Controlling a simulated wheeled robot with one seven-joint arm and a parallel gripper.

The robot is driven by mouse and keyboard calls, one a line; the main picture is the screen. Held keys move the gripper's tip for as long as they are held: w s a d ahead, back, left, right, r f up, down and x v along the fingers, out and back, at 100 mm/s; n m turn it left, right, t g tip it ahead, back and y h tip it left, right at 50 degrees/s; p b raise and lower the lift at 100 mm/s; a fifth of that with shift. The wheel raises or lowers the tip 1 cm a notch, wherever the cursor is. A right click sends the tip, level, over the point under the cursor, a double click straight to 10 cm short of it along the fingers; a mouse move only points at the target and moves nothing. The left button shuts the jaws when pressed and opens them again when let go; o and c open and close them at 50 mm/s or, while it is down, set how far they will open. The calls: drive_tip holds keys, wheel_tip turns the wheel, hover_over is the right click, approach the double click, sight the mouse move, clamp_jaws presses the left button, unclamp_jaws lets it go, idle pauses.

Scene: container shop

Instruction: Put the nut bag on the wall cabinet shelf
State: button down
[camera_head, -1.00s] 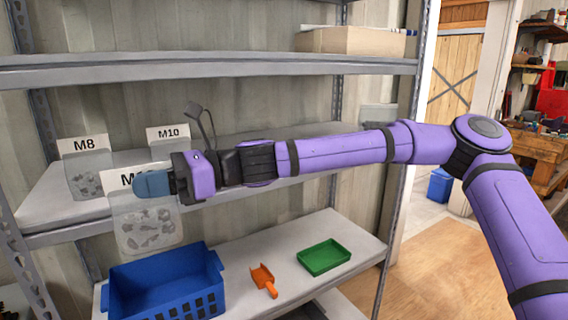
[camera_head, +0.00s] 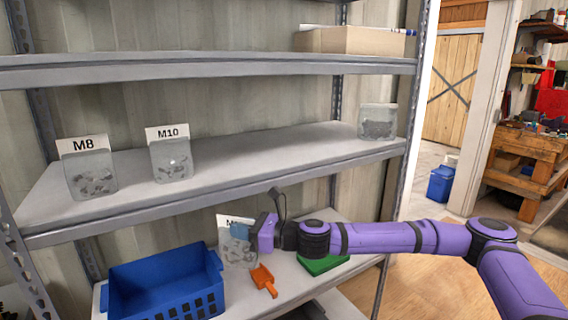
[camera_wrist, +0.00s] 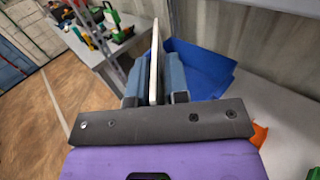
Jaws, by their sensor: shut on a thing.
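My gripper (camera_head: 243,231) is shut on a clear nut bag (camera_head: 239,255) with a white header card. The card's text starts with "M"; the rest is covered by my fingers. The bag hangs upright above the lower shelf, between the blue basket and the green tray. In the wrist view the bag (camera_wrist: 154,62) shows edge-on between my fingers (camera_wrist: 153,85). The middle shelf (camera_head: 260,155) of the metal unit holds an M8 bag (camera_head: 92,180) and an M10 bag (camera_head: 171,160) at left, with bare shelf to their right. I see no separate wall cabinet.
An unlabelled clear container (camera_head: 377,122) stands at the middle shelf's right end. On the lower shelf are a blue basket (camera_head: 165,287), an orange scoop (camera_head: 264,281) and a green tray (camera_head: 322,264), partly behind my arm. A cardboard box (camera_head: 350,40) sits on the upper shelf.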

drive_tip(key=w+d+f+m+t+h, duration=0.3)
drive_tip(key=w+d+f+m+t, duration=0.15)
drive_tip(key=d+f, duration=0.4)
drive_tip(key=w+d+f+m+t+h, duration=0.4)
drive_tip(key=d+f+t, duration=0.2)
drive_tip(key=d, duration=0.5)
drive_tip(key=s+d+f+m+t+h, duration=0.1)
drive_tip(key=s+d+f+m+h, duration=0.1)
drive_tip(key=d, duration=0.5)
drive_tip(key=s+d+f+m+t+h, duration=0.1)
drive_tip(key=s+d+f+m+h, duration=0.1)
drive_tip(key=d+h, duration=0.3)
drive_tip(key=s+d+f+m+t+h, duration=0.1)
drive_tip(key=s+d+f+m+h, duration=0.1)
drive_tip(key=d, duration=0.7)
drive_tip(key=shift+d+m+h, duration=0.3)
drive_tip(key=shift+m+h, duration=0.15)
drive_tip(key=shift+h, duration=0.25)
drive_tip(key=shift+a, duration=0.1)
